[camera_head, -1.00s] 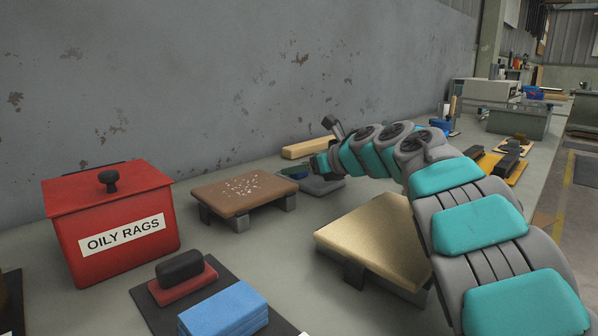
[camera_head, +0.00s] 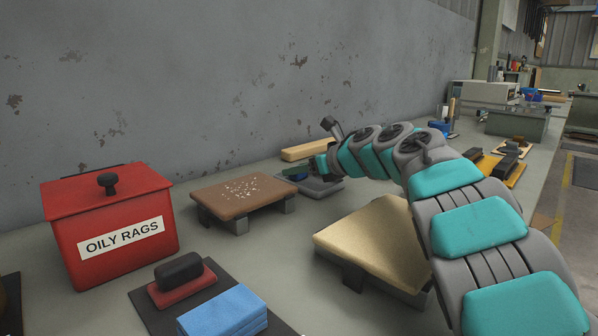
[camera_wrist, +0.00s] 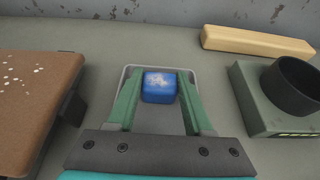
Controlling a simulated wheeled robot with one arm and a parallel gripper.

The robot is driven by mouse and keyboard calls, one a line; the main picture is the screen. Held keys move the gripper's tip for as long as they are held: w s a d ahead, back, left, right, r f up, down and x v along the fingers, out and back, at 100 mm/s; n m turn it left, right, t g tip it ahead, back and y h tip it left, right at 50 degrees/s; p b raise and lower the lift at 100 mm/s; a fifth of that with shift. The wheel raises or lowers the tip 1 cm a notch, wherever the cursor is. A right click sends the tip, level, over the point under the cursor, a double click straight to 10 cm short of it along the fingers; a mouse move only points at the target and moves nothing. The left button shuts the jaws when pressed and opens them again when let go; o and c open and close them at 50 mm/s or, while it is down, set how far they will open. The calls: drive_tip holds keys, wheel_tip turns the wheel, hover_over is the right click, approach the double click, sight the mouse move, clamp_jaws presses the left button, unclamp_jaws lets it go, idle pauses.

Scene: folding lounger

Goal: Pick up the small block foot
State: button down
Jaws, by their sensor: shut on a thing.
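In the wrist view, the small block foot (camera_wrist: 159,86) is a blue block with a pale, worn patch on top. My gripper (camera_wrist: 160,97) has its two green fingers closed on the block's left and right sides. A shallow grey tray (camera_wrist: 127,72) with a pale rim lies beneath. I cannot tell whether the block touches it. In the head view, my gripper (camera_head: 296,173) is low at the end of the teal and grey arm, beside the brown board; the block is not clearly visible there.
A brown board on feet (camera_head: 243,190) with pale specks stands left. A yellow board (camera_head: 375,240) stands in front. A wooden bar (camera_wrist: 255,42) lies behind right. A green-grey device (camera_wrist: 250,95) with a black cup (camera_wrist: 295,82) is close right. A red OILY RAGS box (camera_head: 110,225) stands far left.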

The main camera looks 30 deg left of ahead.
wheel_tip(320, 180, up, 7)
drive_tip(key=shift+r+p, duration=0.1)
drive_tip(key=shift+p, duration=1.05)
drive_tip(key=shift+r, duration=1.15)
drive_tip(key=shift+d+r, duration=0.1)
